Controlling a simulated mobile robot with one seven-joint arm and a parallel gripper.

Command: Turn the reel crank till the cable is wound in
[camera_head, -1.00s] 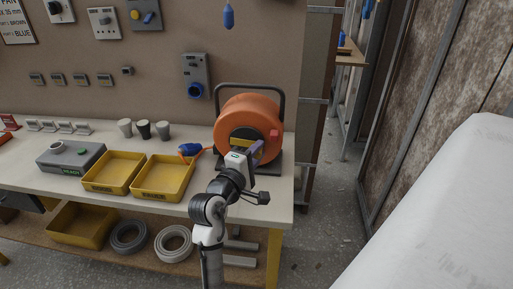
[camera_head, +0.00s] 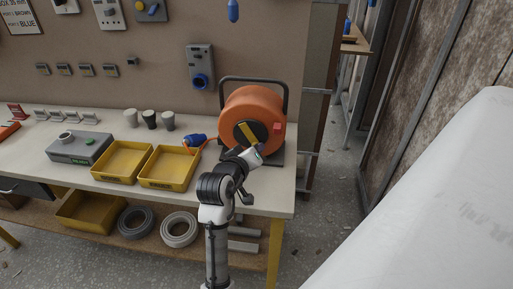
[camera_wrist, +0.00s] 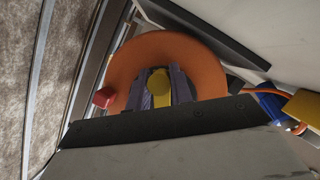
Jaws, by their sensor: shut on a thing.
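The orange cable reel (camera_head: 252,105) stands upright in its dark frame at the right end of the bench. Its yellow crank (camera_head: 247,132) slants across the dark hub, from upper left to lower right. My gripper (camera_head: 257,150) is at the crank's lower right end. In the wrist view my gripper (camera_wrist: 160,88) has its two fingers on either side of the round yellow crank handle (camera_wrist: 158,86) and is shut on it. A red block (camera_head: 277,127) sits on the reel's right side. A short orange cable runs from the reel to a blue plug (camera_head: 195,139) on the bench.
Two yellow trays (camera_head: 120,178) lie left of the reel, with a grey box (camera_head: 78,150) and several cups (camera_head: 150,118) nearby. A socket panel (camera_head: 201,68) is on the wall behind. A white surface (camera_head: 430,200) fills the lower right; floor shows between it and the bench.

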